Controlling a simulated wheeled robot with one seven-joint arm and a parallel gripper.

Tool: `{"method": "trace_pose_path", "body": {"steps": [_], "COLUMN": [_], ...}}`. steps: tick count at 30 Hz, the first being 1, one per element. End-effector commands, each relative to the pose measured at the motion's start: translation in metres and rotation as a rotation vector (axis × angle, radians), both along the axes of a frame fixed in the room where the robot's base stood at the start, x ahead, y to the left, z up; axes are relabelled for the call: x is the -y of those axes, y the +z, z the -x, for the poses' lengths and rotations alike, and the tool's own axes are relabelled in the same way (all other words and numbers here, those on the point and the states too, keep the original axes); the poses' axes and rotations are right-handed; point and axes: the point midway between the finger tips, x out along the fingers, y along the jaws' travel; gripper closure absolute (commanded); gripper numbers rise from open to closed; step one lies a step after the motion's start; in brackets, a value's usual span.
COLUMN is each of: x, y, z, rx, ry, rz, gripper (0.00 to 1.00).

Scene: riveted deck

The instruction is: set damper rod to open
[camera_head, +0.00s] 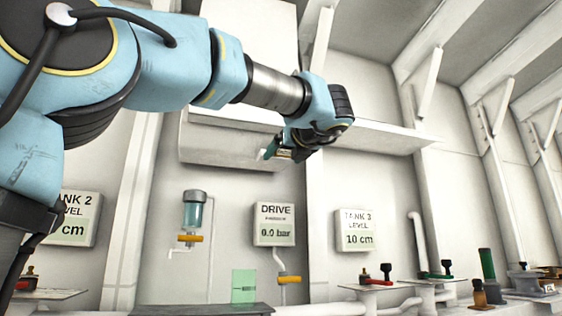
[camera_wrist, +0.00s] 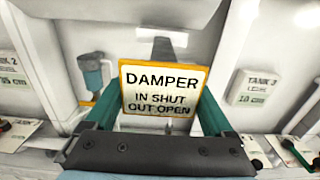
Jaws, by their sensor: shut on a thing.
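The damper plate (camera_wrist: 160,90), white with a yellow border, reads "DAMPER, IN SHUT, OUT OPEN". It faces the wrist camera and fills the space between the teal fingers of my gripper (camera_wrist: 160,108). My gripper (camera_head: 270,153) is shut on the damper rod in front of the pale wall box (camera_head: 215,145). A small white piece shows at the fingertips in the head view. The rod's shaft and the exact grip are hidden, so I cannot tell how far out it is.
A drive gauge (camera_head: 275,224) reading 0.0 bar and a Tank 3 level panel (camera_head: 356,231) are on the wall below. A glass cylinder (camera_head: 194,210) with a yellow-handled valve hangs left. Red-handled (camera_head: 376,281) and green-handled valves stand lower right. A ledge (camera_head: 385,136) runs beside my gripper.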

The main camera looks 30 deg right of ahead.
Motion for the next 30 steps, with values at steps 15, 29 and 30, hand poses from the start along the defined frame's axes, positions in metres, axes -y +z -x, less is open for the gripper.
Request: {"method": "trace_pose_path", "body": {"steps": [15, 29, 30], "x": [0.001, -0.006, -0.007], "y": [-0.002, -0.002, -0.002], "z": [0.002, 0.059, 0.066], "rx": [-0.004, -0.002, -0.003], "ry": [-0.001, -0.005, -0.004], "rz": [0.000, 0.000, -0.001], "gripper": [0.00, 0.00, 0.00]}}
